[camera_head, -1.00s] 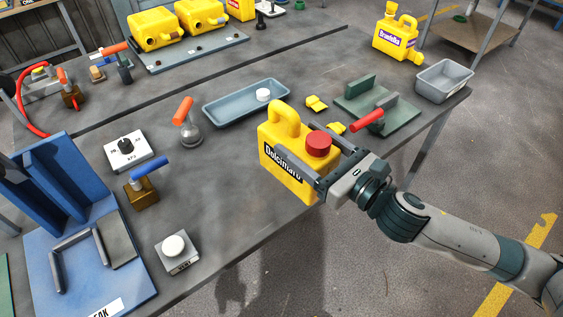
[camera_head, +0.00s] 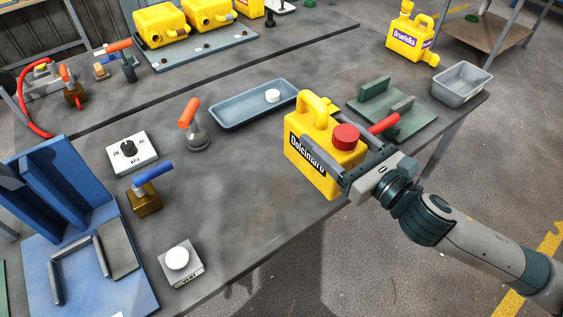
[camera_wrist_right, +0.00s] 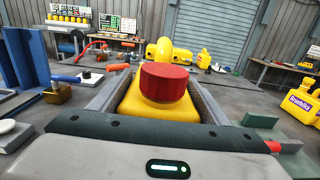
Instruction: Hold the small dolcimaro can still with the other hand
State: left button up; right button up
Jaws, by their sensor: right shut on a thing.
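The small yellow Dolcimaro can (camera_head: 298,152), with a loop handle, a black name label and a red cap (camera_head: 346,137), is upright at the table's front edge. My right gripper (camera_head: 326,134) is shut on it, with one finger along each side. I cannot tell whether its base touches the table. In the right wrist view the red cap (camera_wrist_right: 164,83) stands between the two fingers, above the yellow top (camera_wrist_right: 150,107). My left gripper is in no view.
A green fixture (camera_head: 410,124) with a red-handled clamp (camera_head: 383,124) is right of the can. A blue-grey tray (camera_head: 228,118) lies behind it, and a grey bin (camera_head: 462,92) stands at the right corner. A blue-handled valve (camera_head: 146,197) is at left. The table between is clear.

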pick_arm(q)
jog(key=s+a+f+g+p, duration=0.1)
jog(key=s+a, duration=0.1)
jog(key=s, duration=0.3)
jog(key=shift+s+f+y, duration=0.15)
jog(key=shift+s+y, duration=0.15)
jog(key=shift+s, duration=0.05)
pick_arm(e)
jog(key=w+a+f, duration=0.4)
jog(key=a+f, duration=0.5)
jog(key=f, duration=0.1)
jog(key=shift+w+a+f, duration=0.25)
jog(key=shift+w+a, duration=0.05)
jog(key=shift+f, duration=0.1)
jog(key=o, duration=2.1)
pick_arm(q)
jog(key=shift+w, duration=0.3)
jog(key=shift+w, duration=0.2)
pick_arm(e)
jog(key=shift+s, duration=0.1)
